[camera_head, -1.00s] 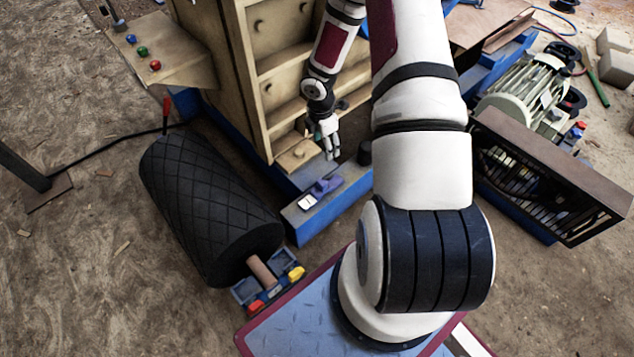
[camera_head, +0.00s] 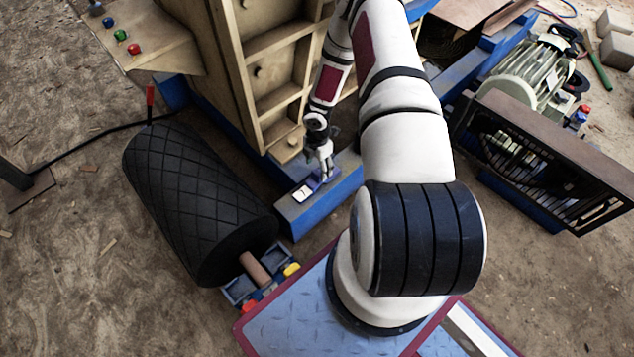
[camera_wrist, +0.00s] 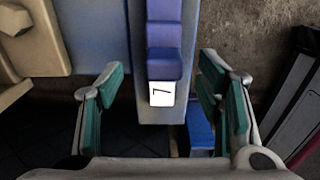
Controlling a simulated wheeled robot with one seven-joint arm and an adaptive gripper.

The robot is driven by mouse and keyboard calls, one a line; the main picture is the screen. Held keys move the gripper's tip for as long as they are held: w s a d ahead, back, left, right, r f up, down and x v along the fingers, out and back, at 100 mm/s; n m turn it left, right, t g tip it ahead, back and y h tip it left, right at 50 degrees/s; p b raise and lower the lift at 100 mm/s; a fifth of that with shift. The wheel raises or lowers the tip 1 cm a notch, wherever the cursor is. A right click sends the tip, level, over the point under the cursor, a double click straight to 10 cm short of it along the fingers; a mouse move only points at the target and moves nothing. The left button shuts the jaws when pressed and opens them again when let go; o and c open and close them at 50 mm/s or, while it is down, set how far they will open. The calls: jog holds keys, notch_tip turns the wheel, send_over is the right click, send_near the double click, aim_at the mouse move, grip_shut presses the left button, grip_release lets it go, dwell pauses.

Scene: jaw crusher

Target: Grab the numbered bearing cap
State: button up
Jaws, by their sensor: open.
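The bearing cap (camera_head: 317,184) is a small purple-blue block on a blue beam (camera_head: 331,204) near the middle of the head view. A white tag (camera_head: 302,193) lies at its near end. In the wrist view the cap (camera_wrist: 163,40) runs down the middle, and its white tag (camera_wrist: 161,93) bears a dark mark like a 7. My gripper (camera_head: 324,173) is right at the cap in the head view and hides part of it. In the wrist view my gripper (camera_wrist: 158,75) is open, with one green-padded finger on each side of the cap and a visible gap on both sides.
The tan crusher body (camera_head: 262,60) rises just behind the beam. A black ribbed roller (camera_head: 195,200) lies to the left. A dark rack-like frame (camera_head: 550,160) and a pale motor (camera_head: 535,80) stand to the right.

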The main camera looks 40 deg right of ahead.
aim_at(317, 172)
jog(key=f+b, duration=0.1)
jog(key=f, duration=0.1)
jog(key=f+b, duration=0.1)
jog(key=f, duration=0.2)
jog(key=shift+s+a, duration=0.2)
grip_shut()
